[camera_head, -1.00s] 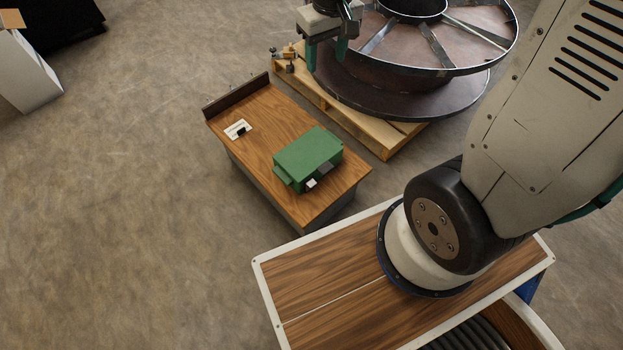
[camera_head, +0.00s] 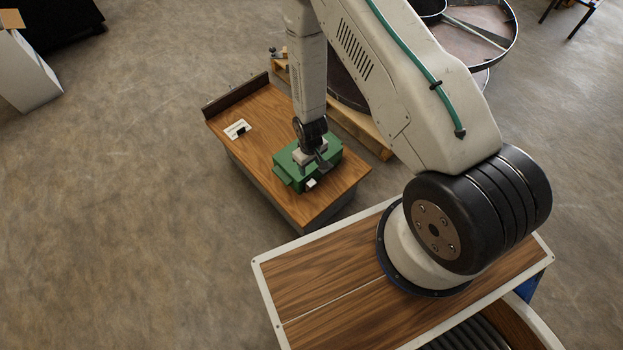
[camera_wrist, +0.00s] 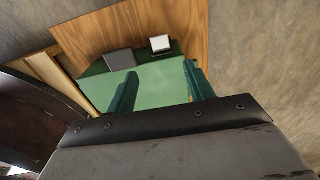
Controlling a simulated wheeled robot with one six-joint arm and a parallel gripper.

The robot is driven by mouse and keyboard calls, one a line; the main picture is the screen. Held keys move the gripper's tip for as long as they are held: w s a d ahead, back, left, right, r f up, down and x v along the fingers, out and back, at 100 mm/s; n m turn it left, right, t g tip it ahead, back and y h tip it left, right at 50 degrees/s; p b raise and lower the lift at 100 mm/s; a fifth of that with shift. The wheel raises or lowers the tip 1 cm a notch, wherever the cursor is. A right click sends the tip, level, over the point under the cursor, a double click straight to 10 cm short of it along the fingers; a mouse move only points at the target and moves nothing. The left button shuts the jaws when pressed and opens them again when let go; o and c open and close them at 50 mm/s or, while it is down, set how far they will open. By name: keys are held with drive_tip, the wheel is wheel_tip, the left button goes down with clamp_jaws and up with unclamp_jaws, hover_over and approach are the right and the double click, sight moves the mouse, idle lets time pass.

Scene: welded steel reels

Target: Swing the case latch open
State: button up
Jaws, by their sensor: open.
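A green case (camera_head: 287,174) lies on the wooden top of a low bench. In the wrist view the case (camera_wrist: 158,82) fills the middle. A small white piece (camera_head: 311,183) and a dark grey block sit along one edge of the case. In the wrist view the white piece (camera_wrist: 160,44) and the grey block (camera_wrist: 119,62) show clearly; I cannot tell which is the latch. My gripper (camera_wrist: 160,80) is open, with its two teal fingers apart over the case and nothing between them. In the head view my wrist hides part of the case and the fingertips.
The bench (camera_head: 255,104) has a dark raised board at its far left end. A white plate with a black part (camera_head: 237,130) lies on its top. A steel reel (camera_head: 480,22) on a wooden pallet (camera_head: 365,134) stands close behind. Open floor lies to the left.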

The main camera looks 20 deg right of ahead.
sight(311, 183)
drive_tip(key=f, duration=0.9)
drive_tip(key=shift+s+f, duration=0.1)
drive_tip(key=shift+s, duration=0.2)
drive_tip(key=shift+c, duration=0.3)
clamp_jaws()
